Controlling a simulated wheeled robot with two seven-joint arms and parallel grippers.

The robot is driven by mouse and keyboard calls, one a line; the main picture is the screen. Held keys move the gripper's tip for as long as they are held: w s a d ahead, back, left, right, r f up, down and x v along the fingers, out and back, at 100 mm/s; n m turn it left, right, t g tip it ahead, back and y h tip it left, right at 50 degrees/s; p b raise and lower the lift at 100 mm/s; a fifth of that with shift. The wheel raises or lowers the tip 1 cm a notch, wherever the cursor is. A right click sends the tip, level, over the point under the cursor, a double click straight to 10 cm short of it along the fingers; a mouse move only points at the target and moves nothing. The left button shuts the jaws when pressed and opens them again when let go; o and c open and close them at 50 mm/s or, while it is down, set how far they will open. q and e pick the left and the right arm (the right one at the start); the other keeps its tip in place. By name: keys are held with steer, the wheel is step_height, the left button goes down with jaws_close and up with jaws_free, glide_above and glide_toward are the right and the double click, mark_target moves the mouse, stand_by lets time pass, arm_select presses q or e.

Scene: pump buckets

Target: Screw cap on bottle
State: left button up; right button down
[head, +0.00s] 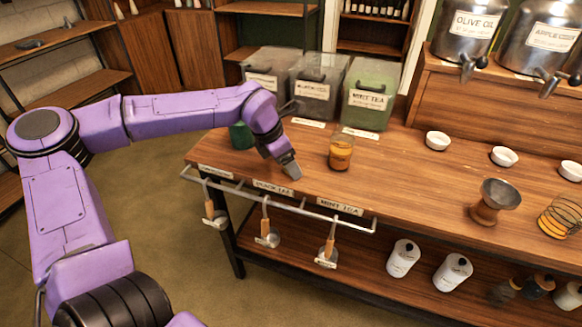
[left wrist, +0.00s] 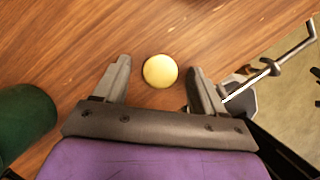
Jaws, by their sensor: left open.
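A round pale yellow cap (left wrist: 160,71) lies on the wooden counter in the left wrist view, between and slightly beyond my left gripper's fingertips. My left gripper (head: 291,170) is open, low over the counter near its front edge; its two fingers (left wrist: 158,76) are apart on either side of the cap, with gaps. In the head view the cap is not visible. A glass jar with amber contents and a label (head: 341,152) stands upright on the counter to the right of the gripper; it looks like the bottle. My right gripper is not in view.
A dark green container (head: 241,135) stands behind my left wrist and shows in the left wrist view (left wrist: 24,122). Labelled bins (head: 369,92) line the back. A rail (head: 330,217) with hanging scoops runs along the front edge. White bowls (head: 437,140) and a metal cup (head: 496,198) stand right.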

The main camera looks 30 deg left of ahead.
arm_select(q)
steer(key=c, duration=1.1)
steer(key=shift+r, duration=0.1)
step_height(320, 180, up, 10)
steer(key=shift+p, duration=0.35)
